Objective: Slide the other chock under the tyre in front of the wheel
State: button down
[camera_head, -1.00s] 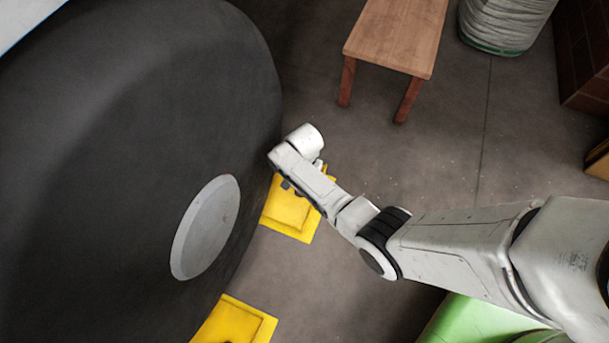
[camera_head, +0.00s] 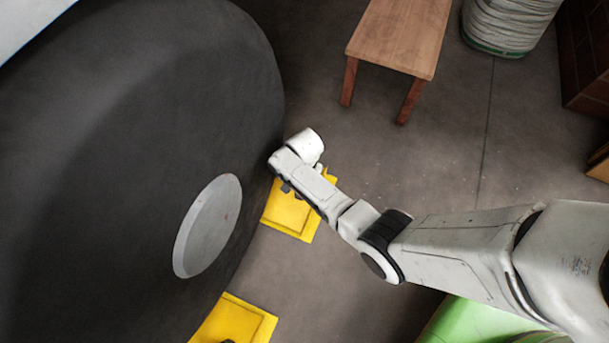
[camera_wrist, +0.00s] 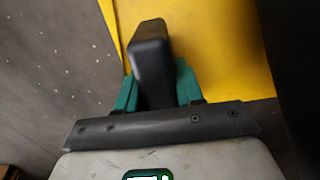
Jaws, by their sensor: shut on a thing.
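The large dark tyre (camera_head: 110,170) with a grey hub disc fills the left of the head view. A yellow chock (camera_head: 290,215) lies on the floor beside the tyre's upper right side, partly under my arm. In the wrist view this yellow chock (camera_wrist: 215,45) has a black upright handle (camera_wrist: 151,60). The teal fingers of my gripper (camera_wrist: 154,78) are shut on that handle, one on each side. A second yellow chock (camera_head: 238,322) lies at the tyre's lower side, cut off by the bottom edge. The tyre hides whether either chock touches it.
A wooden stool (camera_head: 405,40) stands at the top, right of the tyre. A pale ribbed container (camera_head: 508,25) stands at the top right. A green object (camera_head: 475,322) lies under my arm at the bottom. Grey floor between the chocks and the stool is clear.

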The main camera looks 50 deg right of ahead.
jog(key=shift+f, duration=0.35)
dwell(0.4)
jog(key=c, duration=0.9)
grip_release()
jog(key=shift+o, duration=1.4)
jog(key=shift+s, duration=0.15)
notch_tip(320, 180, up, 11)
jog(key=p, duration=0.6)
jog(key=shift+p, duration=0.3)
